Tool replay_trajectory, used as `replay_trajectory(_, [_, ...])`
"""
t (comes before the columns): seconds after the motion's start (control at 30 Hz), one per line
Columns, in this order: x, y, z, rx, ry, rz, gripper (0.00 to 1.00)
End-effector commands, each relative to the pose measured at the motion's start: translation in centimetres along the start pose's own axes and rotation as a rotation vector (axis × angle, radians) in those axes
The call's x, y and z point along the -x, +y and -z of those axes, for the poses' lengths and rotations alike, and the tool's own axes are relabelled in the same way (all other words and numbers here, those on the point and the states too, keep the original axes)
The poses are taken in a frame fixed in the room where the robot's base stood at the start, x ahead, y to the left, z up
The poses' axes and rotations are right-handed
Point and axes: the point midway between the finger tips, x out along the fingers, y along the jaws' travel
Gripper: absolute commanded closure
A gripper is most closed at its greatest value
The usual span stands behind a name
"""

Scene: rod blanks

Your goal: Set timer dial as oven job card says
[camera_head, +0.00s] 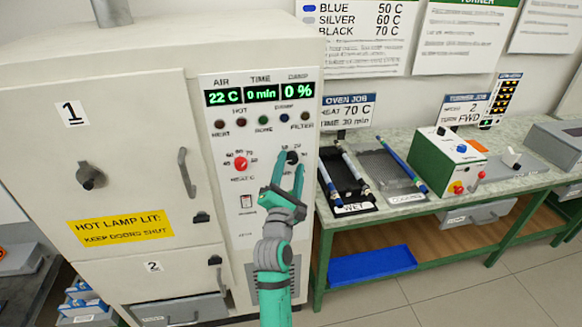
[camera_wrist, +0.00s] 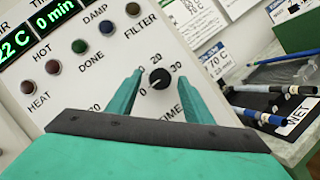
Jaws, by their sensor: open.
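The black timer dial (camera_wrist: 159,78) sits on the oven's white control panel, with marks 0, 10, 20 and 30 around it; it also shows in the head view (camera_head: 292,157). My gripper (camera_head: 288,170) is open, with one finger on each side of the dial; I cannot tell whether they touch it. In the wrist view the dial lies between my fingertips (camera_wrist: 158,80). The oven job card (camera_head: 347,111) reads heat 70 C and time 30 min. The display (camera_head: 260,93) reads air 22 C, time 0 min, damp 0 %.
A red heat knob (camera_head: 240,164) is left of the dial. The oven door handle (camera_head: 187,172) stands out further left. A green-framed bench (camera_head: 395,222) to the right holds a wet rack (camera_head: 354,208) and a cooling rack with rods, and a green turner box (camera_head: 445,160).

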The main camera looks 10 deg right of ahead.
Motion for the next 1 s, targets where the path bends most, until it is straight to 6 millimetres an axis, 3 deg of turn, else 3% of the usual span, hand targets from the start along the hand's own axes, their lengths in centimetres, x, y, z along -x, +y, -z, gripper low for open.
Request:
replay_trajectory(0.3, [-0.27, -0.04, 0.0, 0.0, 0.0, 0.001, 0.54])
replay_trajectory(0.5, [-0.25, -0.04, 0.0, 0.0, 0.0, 0.001, 0.94])
replay_trajectory(1.0, [-0.29, 0.15, -0.11, -0.108, 0.006, 0.053, 0.94])
